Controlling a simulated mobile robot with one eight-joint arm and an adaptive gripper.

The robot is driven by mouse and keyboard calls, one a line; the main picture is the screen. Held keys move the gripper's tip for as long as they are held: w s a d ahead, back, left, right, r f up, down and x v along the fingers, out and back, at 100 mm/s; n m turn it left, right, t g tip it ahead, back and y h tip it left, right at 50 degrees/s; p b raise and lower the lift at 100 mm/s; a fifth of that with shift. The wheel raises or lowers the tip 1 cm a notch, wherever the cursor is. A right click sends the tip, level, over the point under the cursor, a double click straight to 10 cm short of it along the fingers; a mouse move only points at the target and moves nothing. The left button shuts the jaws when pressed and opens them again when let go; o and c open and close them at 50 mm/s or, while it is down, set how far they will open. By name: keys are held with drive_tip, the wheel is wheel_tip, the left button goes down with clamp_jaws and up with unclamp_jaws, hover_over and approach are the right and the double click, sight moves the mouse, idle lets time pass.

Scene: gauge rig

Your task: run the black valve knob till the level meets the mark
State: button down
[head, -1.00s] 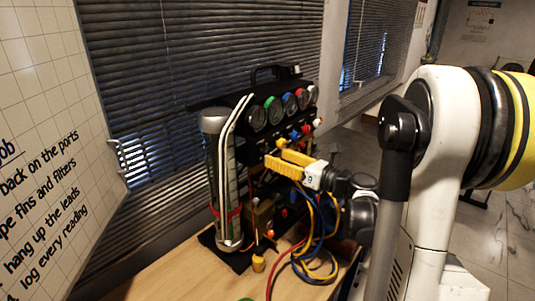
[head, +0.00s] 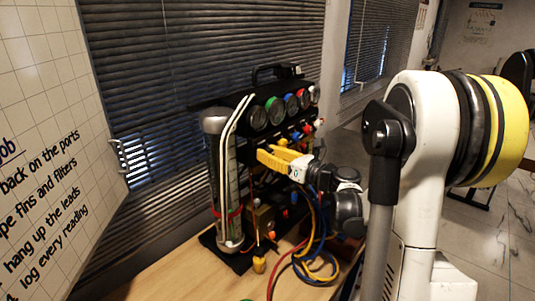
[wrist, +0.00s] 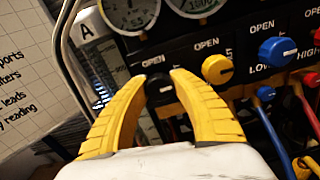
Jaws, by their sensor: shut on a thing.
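The black valve knob (wrist: 159,90) sits on the dark panel, left of a yellow knob (wrist: 217,69). My gripper (wrist: 160,78) has its two yellow fingers shut on the black knob, one on each side. In the head view my gripper (head: 264,156) reaches the panel from the right and hides the knob. The tall clear level tube (head: 226,185) stands at the rig's left end, with a red band (head: 230,213) low around it. I cannot make out the liquid level.
Several round gauges (head: 274,111) line the panel's top. A blue knob (wrist: 278,51) is farther right. Red, blue and yellow hoses (head: 318,240) hang beneath my gripper. Pale pipes (head: 226,150) run by the tube. The wooden bench (head: 170,275) is clear at front left.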

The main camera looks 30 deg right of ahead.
drive_tip(key=shift+f+n+b, duration=0.15)
drive_tip(key=shift+n+b, duration=0.3)
drive_tip(key=shift+n, duration=0.65)
drive_tip(key=n, duration=0.2)
drive_tip(key=shift+n, duration=0.4)
drive_tip(key=c, duration=1.1)
unclamp_jaws()
drive_tip(key=shift+o, duration=0.2)
drive_tip(key=v, duration=1.2)
